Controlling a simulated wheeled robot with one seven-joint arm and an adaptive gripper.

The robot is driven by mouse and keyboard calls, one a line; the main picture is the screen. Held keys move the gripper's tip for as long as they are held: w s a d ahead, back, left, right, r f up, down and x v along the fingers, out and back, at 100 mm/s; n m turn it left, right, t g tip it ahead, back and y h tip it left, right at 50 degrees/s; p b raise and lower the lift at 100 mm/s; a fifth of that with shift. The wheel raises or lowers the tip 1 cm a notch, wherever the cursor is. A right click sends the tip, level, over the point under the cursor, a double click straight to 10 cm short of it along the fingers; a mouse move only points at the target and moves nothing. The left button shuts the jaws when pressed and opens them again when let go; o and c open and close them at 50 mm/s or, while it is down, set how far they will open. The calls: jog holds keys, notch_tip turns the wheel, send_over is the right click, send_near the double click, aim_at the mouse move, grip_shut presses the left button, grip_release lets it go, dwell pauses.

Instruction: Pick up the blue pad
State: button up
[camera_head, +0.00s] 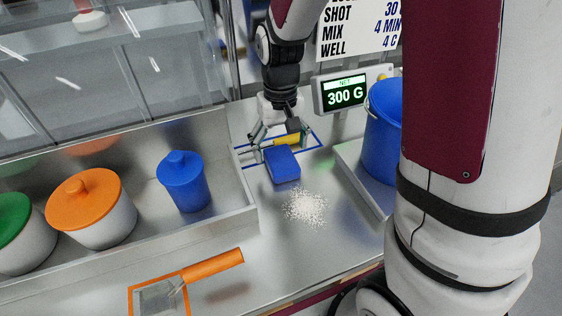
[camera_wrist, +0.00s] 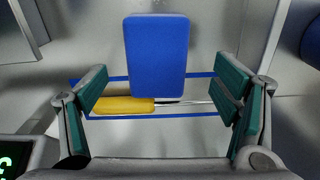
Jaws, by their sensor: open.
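The blue pad (camera_head: 282,164) is a small rounded block on the steel counter, just beyond the white spill as seen from the head camera's side. In the wrist view the blue pad (camera_wrist: 158,57) lies ahead of my gripper, near the middle, at the top. My gripper (camera_head: 277,143) is low over the counter behind the pad. In the wrist view my gripper (camera_wrist: 160,98) is open, its green finger pads spread wide on either side, with nothing held. Whether the fingers touch the counter cannot be told.
A yellow-handled tool (camera_wrist: 125,105) lies between the fingers, within a blue outline (camera_wrist: 205,116). White grains (camera_head: 306,207) lie beside the pad. A blue bucket (camera_head: 383,130) stands right. A steel trough (camera_head: 135,238) with lidded canisters is left; an orange-handled scoop (camera_head: 212,265) lies in front.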

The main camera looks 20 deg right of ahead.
aim_at(281, 158)
jog(key=f, duration=0.5)
jog(key=shift+w+d, duration=0.2)
jog(key=c, duration=1.2)
